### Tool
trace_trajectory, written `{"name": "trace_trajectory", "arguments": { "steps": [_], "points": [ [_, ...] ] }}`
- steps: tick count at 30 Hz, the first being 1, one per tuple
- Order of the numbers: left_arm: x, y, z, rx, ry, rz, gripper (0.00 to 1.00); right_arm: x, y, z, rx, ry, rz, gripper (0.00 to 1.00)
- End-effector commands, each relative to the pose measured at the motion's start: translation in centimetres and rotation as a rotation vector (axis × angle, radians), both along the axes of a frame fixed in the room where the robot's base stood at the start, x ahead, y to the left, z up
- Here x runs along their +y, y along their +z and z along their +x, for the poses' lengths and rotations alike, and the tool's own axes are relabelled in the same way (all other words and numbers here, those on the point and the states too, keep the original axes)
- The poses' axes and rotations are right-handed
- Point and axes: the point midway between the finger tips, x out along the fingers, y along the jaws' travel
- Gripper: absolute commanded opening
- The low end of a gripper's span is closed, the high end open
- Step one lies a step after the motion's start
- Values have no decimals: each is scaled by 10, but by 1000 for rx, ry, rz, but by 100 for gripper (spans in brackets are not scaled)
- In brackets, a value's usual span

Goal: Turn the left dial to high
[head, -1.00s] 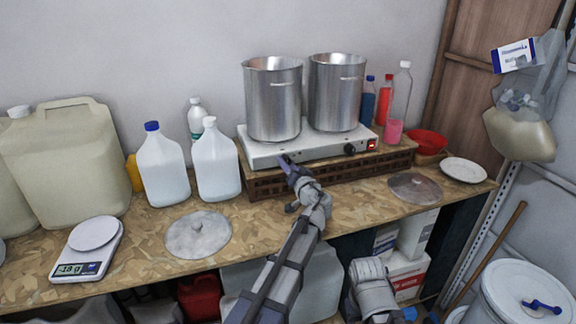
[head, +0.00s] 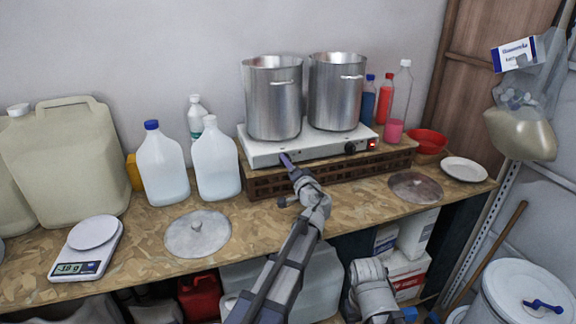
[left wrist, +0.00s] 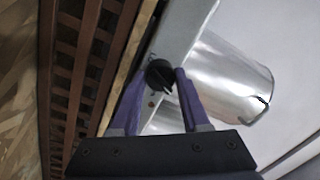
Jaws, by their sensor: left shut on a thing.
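The white two-burner hot plate (head: 330,146) stands on a brown lattice stand on the workbench. My left gripper (head: 286,158) is at the left end of its front face, where its fingers hide the left dial in the head view. In the left wrist view the black left dial (left wrist: 159,73) sits between the purple fingertips of my left gripper (left wrist: 157,76), which are shut on it. The dial's setting marks are too small to read. The right dial (head: 350,148) is black and untouched, beside a red lit switch (head: 372,145).
Two steel pots (head: 273,98) (head: 337,92) stand on the hot plate, close above my left gripper. White jugs (head: 216,160) stand left of it. A round metal lid (head: 197,234) and a scale (head: 87,248) lie on the bench, with bare board between.

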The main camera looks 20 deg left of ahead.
Motion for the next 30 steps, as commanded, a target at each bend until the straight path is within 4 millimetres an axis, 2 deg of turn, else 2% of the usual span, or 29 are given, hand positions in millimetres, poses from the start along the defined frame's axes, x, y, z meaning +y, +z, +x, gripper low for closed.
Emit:
{"name": "trace_trajectory", "arguments": {
  "steps": [15, 30],
  "points": [
    [1, -1, 0, 265, -1, 392, 0, 0, -6, 0, 0, 0, 0, 50],
    [1, -1, 0, 417, -1, 619, 0, 0, -8, 0, 0, 0, 0, 50]
  ]
}}
